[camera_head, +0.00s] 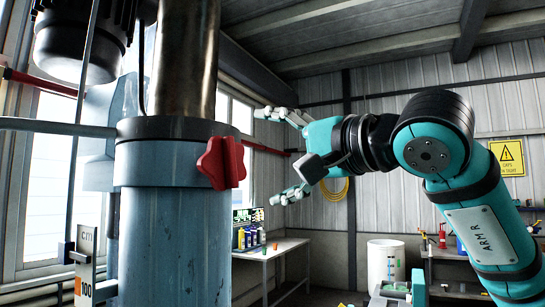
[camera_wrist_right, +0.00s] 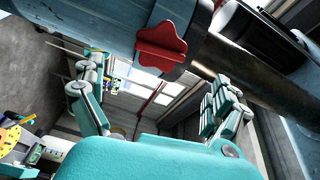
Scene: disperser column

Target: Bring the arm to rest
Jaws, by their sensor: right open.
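My right arm (camera_head: 430,150), teal and black with the label ARM R, comes in from the right in the head view. It is raised and bent, and its right gripper (camera_head: 283,154) points left with the fingers spread wide and nothing between them. The gripper's two fingers also show apart in the right wrist view (camera_wrist_right: 155,105). A red star-shaped knob (camera_head: 221,163) on the blue column (camera_head: 170,235) is left of the gripper, with a gap between them in the head view. The knob also shows in the right wrist view (camera_wrist_right: 162,47). My left gripper is not in view.
A metal shaft (camera_head: 187,60) rises from the column, beside a dark motor (camera_head: 80,40). A scale marked 100 (camera_head: 85,275) stands at lower left. Behind are a table (camera_head: 272,250) with bottles, a white barrel (camera_head: 385,262) and a yellow warning sign (camera_head: 508,158).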

